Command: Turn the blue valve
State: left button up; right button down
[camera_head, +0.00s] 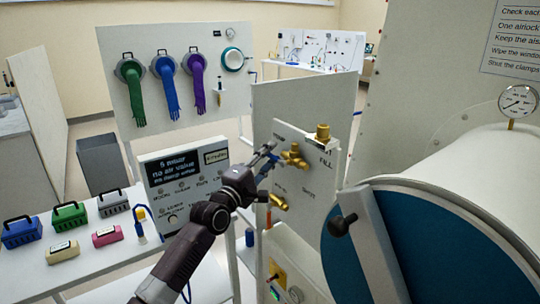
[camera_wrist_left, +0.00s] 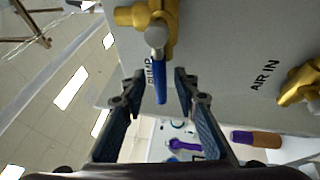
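The blue valve is a brass fitting with a blue lever on the grey upright panel. Its blue lever (camera_wrist_left: 160,86) shows clearly in the left wrist view, hanging from the brass body (camera_wrist_left: 150,20). In the head view the lever (camera_head: 263,169) is small and partly hidden by my gripper. My left gripper (camera_head: 267,157) is at the panel, just left of the brass valve body (camera_head: 294,157). In the left wrist view its fingers (camera_wrist_left: 157,92) are open, one on each side of the lever, with gaps visible. My right gripper is in neither view.
A second brass valve with an orange handle (camera_head: 269,216) sits lower on the panel (camera_head: 312,190). A large round blue door (camera_head: 430,250) with a clamp arm stands close at right. A display box (camera_head: 185,180) and small coloured cases are on the left bench.

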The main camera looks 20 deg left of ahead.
pick_arm(q)
grip_shut()
jog(key=shift+a+f, duration=0.1)
jog(key=shift+a, duration=0.05)
dwell(0.4)
